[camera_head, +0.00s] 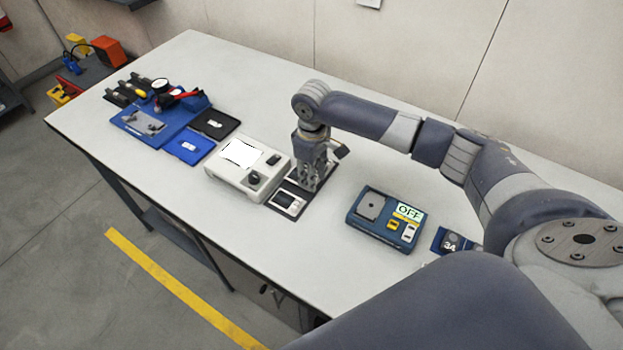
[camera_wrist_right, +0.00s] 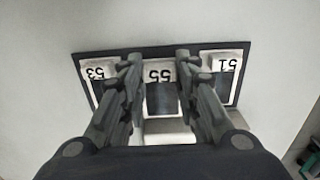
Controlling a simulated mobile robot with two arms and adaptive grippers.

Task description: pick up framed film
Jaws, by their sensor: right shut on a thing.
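Three framed films lie in a row on a dark tray, which shows in the wrist view (camera_wrist_right: 125,50) and under my gripper in the head view (camera_head: 301,210). In the wrist view, the frames are marked 53 (camera_wrist_right: 98,72), 55 (camera_wrist_right: 159,74) and 51 (camera_wrist_right: 227,64). My right gripper (camera_head: 311,183) points down over the tray's middle. In the wrist view, my right gripper (camera_wrist_right: 158,64) has one finger on each side of the 55 film and is shut on it. A near film (camera_head: 287,202) stays visible in the head view. My left gripper is not in view.
A white light box (camera_head: 232,183) stands just left of the tray. A blue device reading OFF (camera_head: 370,222) sits to the right, with a small 3A item (camera_head: 450,243) beyond. A blue mat (camera_head: 190,158) and black pad (camera_head: 214,128) lie farther left. The far table strip is clear.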

